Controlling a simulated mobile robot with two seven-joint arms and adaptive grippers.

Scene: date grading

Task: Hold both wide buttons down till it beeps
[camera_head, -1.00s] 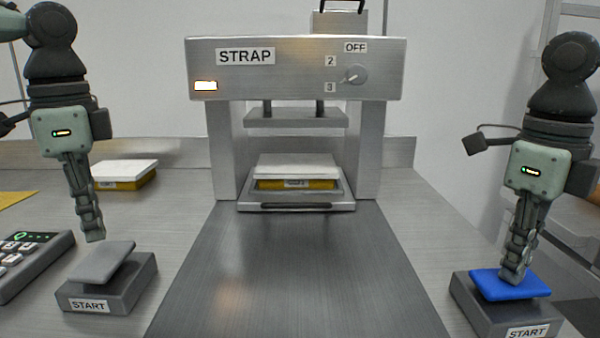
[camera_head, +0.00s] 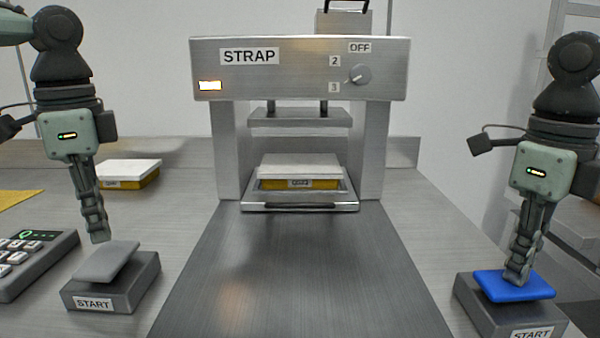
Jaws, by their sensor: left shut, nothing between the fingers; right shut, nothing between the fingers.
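The left START button (camera_head: 108,264) is a wide grey paddle, tilted on its dark grey box (camera_head: 118,293). My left gripper (camera_head: 100,237) is shut and empty, its tip just above the back of this paddle; a small gap seems to show. The right START button (camera_head: 517,289) is a wide blue paddle lying flatter on its box (camera_head: 500,319). My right gripper (camera_head: 515,280) is shut and empty, its fingertips on the blue paddle, apparently touching it. How far the blue paddle is pressed I cannot tell.
The STRAP press (camera_head: 300,70) stands at the back centre, its plate (camera_head: 300,118) raised above a white-topped yellow box (camera_head: 300,167). Its knob (camera_head: 360,75) appears to point at 3. A keypad (camera_head: 40,255) lies far left, another yellow box (camera_head: 128,175) behind. The middle strip is clear.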

